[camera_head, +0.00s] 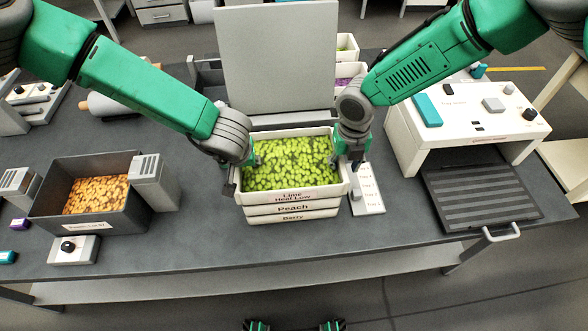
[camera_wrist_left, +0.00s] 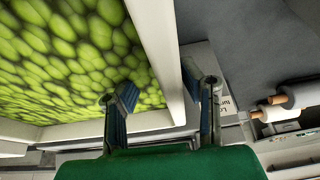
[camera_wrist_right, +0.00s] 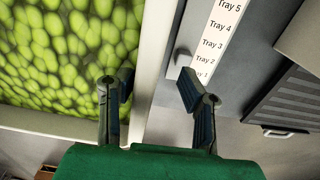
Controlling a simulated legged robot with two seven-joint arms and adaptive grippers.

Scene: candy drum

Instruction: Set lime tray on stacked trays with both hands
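The lime tray (camera_head: 262,197), white and full of green candies, sits level on the peach tray (camera_head: 262,210), which rests on the berry tray (camera_head: 262,220). Their front labels line up closely. My left gripper (camera_head: 241,171) is at the lime tray's left wall; in the left wrist view its fingers (camera_wrist_left: 160,95) are apart, one inside and one outside the wall. My right gripper (camera_head: 347,158) is at the right wall; in the right wrist view its fingers (camera_wrist_right: 158,90) straddle the wall the same way, with visible gaps. Contact under the trays is hidden.
A grey upright panel (camera_head: 278,60) stands behind the stack. A tray-number plate (camera_head: 368,190) lies right of it. A dark bin (camera_head: 125,205) of orange candies stands left, and a white console (camera_head: 465,110) right. The table front is clear.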

